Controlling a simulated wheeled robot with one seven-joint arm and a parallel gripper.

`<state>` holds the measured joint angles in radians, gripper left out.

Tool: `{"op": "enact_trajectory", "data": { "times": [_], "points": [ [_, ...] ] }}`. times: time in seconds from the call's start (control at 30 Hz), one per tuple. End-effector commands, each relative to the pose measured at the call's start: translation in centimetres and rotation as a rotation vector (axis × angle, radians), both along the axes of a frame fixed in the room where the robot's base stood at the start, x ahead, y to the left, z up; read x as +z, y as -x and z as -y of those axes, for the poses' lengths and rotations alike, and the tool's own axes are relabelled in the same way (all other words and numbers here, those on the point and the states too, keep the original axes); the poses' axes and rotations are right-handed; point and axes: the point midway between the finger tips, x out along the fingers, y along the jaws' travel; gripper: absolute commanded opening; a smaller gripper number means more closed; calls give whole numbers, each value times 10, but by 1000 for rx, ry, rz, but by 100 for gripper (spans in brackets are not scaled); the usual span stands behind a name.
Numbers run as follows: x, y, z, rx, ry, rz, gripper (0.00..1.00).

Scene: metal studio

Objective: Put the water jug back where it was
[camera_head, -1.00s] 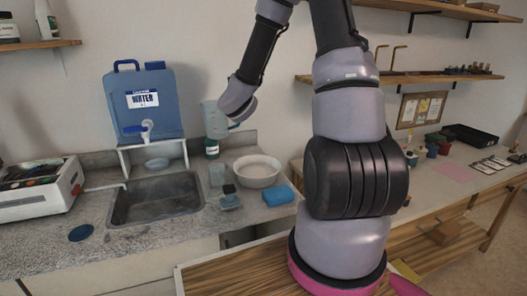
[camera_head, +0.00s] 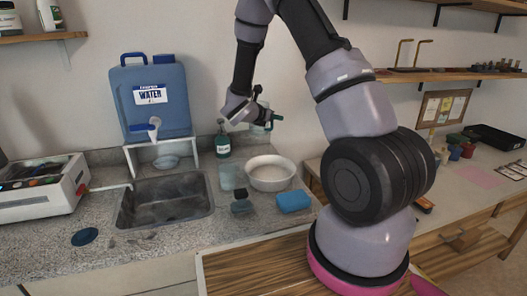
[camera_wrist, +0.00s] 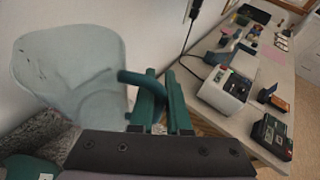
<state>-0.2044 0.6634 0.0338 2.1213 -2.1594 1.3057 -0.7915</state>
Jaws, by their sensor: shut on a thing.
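The water jug is a pale translucent pitcher (camera_wrist: 68,62) with a dark teal handle (camera_wrist: 138,77), large at the left of the wrist view. My gripper (camera_wrist: 160,108) is shut on that handle. In the head view my gripper (camera_head: 270,119) is in front of the wall, above and behind the white bowl. Only a pale bit of the jug shows there, mostly hidden by the gripper. The jug appears held above the counter.
A green bottle (camera_head: 222,142), white bowl (camera_head: 270,173) and blue sponge (camera_head: 294,201) occupy the counter. In the wrist view, a bench with a white device (camera_wrist: 228,92) extends right.

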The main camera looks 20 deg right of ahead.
Motion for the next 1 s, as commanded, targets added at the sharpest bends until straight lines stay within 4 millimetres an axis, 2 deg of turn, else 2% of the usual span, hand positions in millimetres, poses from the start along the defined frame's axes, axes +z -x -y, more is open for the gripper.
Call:
{"op": "enact_trajectory", "data": {
  "times": [0.2, 0.47, 0.67, 1.0],
  "points": [
    [-39, 0, 1, -4, -1, -4, 0],
    [-60, 0, 1, -3, 0, -3, 0],
    [-88, 0, 1, -3, 0, -3, 0],
    [-93, 0, 0, -2, 0, 0, 0]
  ]
}}
